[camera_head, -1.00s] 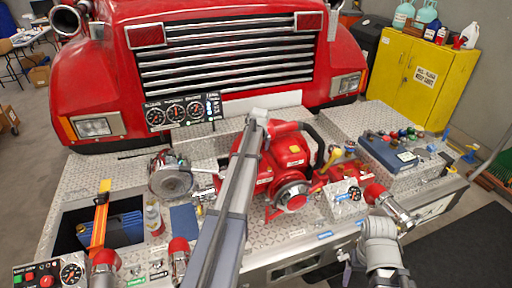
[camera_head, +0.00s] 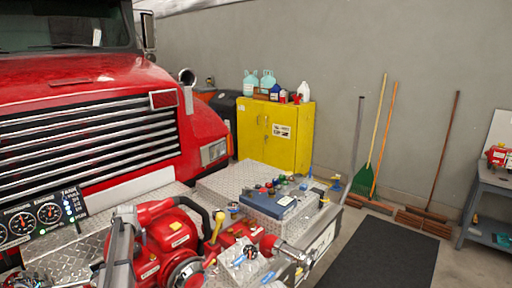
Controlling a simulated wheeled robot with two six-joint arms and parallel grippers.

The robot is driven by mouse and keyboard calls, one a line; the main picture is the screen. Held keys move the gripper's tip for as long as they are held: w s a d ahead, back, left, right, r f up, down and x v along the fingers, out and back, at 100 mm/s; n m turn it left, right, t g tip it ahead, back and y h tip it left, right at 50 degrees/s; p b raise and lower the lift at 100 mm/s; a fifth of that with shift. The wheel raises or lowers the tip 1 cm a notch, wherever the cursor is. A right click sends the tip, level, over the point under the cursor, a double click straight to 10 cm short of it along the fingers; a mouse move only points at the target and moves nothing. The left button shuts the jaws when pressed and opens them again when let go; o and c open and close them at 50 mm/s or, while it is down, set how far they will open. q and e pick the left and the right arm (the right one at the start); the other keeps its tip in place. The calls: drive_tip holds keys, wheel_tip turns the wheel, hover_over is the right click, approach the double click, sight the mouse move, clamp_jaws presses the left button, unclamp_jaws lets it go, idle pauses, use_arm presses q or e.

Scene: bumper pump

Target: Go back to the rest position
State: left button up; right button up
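The red bumper pump (camera_head: 168,245) sits on the diamond-plate bumper at the lower left, with a yellow-handled lever (camera_head: 214,226) beside it. A grey link of one of my arms (camera_head: 120,250) rises from the bottom edge in front of the pump's left side. Neither gripper shows, so I see nothing of their fingers or of anything in them.
A blue case (camera_head: 272,203) lies on the bumper's right part, near a red-and-silver nozzle (camera_head: 283,250). A yellow cabinet (camera_head: 290,140) stands behind. Brooms lean on the wall. A dark mat (camera_head: 385,252) covers clear floor; a grey workbench (camera_head: 490,195) stands at the far right.

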use_arm(q)
drive_tip(key=shift+w+a+f, duration=0.1)
drive_tip(key=shift+w+f, duration=0.05)
drive_tip(key=shift+f, duration=0.25)
drive_tip(key=shift+r, duration=0.1)
drive_tip(key=shift+r, duration=0.15)
